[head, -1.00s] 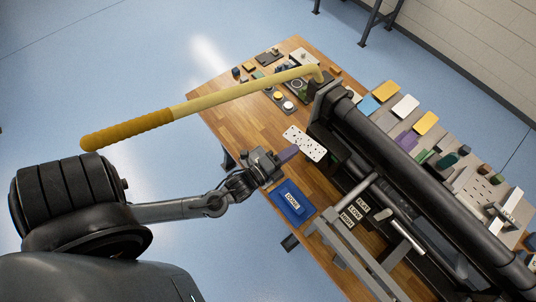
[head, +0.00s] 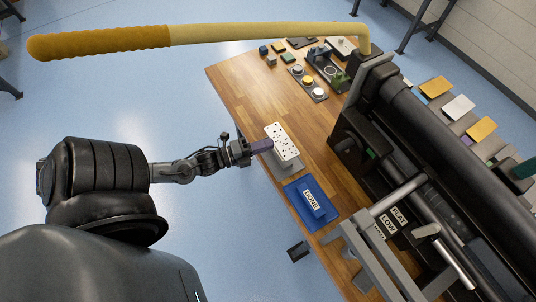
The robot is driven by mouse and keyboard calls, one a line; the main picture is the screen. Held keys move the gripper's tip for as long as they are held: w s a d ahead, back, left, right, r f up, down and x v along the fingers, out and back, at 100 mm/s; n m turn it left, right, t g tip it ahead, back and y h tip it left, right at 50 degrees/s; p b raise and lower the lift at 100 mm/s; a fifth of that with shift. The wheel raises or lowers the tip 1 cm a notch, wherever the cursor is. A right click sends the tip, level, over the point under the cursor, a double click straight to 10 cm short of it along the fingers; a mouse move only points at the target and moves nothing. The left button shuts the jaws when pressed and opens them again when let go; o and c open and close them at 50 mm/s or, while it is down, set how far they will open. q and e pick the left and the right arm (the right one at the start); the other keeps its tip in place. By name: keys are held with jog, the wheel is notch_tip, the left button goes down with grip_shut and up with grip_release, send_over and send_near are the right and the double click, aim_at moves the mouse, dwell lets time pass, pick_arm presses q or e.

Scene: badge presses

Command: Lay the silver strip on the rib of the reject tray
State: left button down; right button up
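The tip is close beside a white plate with black dots (head: 283,141), which sits on a grey block; contact is unclear. A blue tray labelled DONE (head: 327,226) lies in front of the plate. I cannot make out a silver strip or a tray marked as the reject tray. My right gripper is not in view.
A big black press (head: 420,130) with a long yellow handle (head: 230,35) fills the table's right side. Small parts and a black tray with white and yellow discs (head: 308,82) lie at the back. Coloured cards (head: 459,107) lie beyond the press.

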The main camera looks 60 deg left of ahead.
aim_at(265, 159)
pick_arm(q)
jog(key=shift+f+b, duration=0.45)
jog(key=shift+f, duration=2.5)
jog(key=shift+f, duration=0.5)
jog(key=shift+f, duration=0.1)
jog(key=c, duration=1.3)
grip_release()
jog(key=shift+c, duration=0.2)
